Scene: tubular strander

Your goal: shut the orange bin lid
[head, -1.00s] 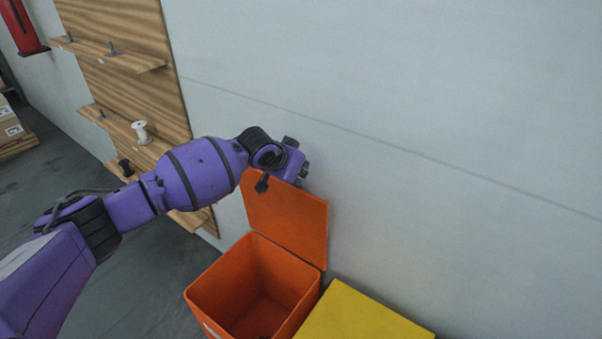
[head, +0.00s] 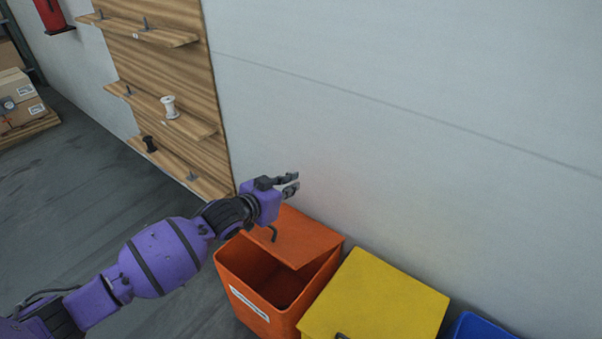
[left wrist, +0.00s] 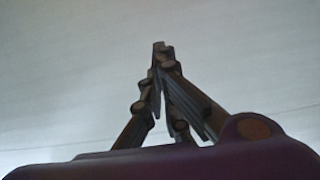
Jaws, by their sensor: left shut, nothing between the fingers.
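The orange bin (head: 250,305) stands against the wall, with a white label on its front. Its orange lid (head: 305,238) is hinged at the wall side and slants down over the opening, partly lowered. The dark inside still shows below its front edge. A dark handle (head: 273,234) sits near the lid's edge. My left gripper (head: 293,183) is above the back of the lid, close to the wall, its fingers pointing right. Its fingers meet at the tips in the left wrist view (left wrist: 160,47), shut and empty. Whether my wrist touches the lid I cannot tell. My right gripper is out of view.
A yellow bin with its lid down (head: 385,300) stands close on the right, then a blue one (head: 482,328). A wooden shelf board (head: 165,80) with spools is on the wall at left. Boxes (head: 18,100) lie far left.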

